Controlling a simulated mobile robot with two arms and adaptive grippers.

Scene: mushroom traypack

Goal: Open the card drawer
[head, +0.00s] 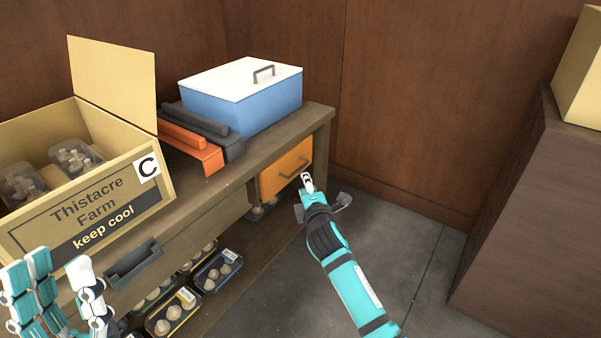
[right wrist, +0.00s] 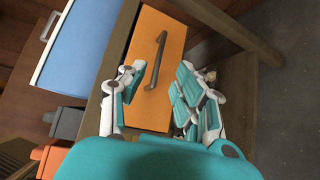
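The card drawer looks to be the orange-fronted drawer (head: 273,178) at the right end of the wooden bench, with a dark bar handle (head: 296,168). It appears shut. My right gripper (head: 307,184) is just in front of the handle. In the right wrist view the drawer front (right wrist: 150,40) and handle (right wrist: 156,62) lie ahead of my right gripper (right wrist: 156,88), whose fingers are spread on either side of the handle, apart from it. My left gripper (head: 62,285) is at the lower left in front of the bench, fingers apart and empty.
On the bench (head: 322,112) stand an open cardboard box (head: 150,198) with mushroom packs, an orange and black sealer-like device (head: 200,150) and a blue cooler (head: 270,105). Mushroom trays (head: 215,272) sit on the shelf below. The floor (head: 400,240) at right is clear.

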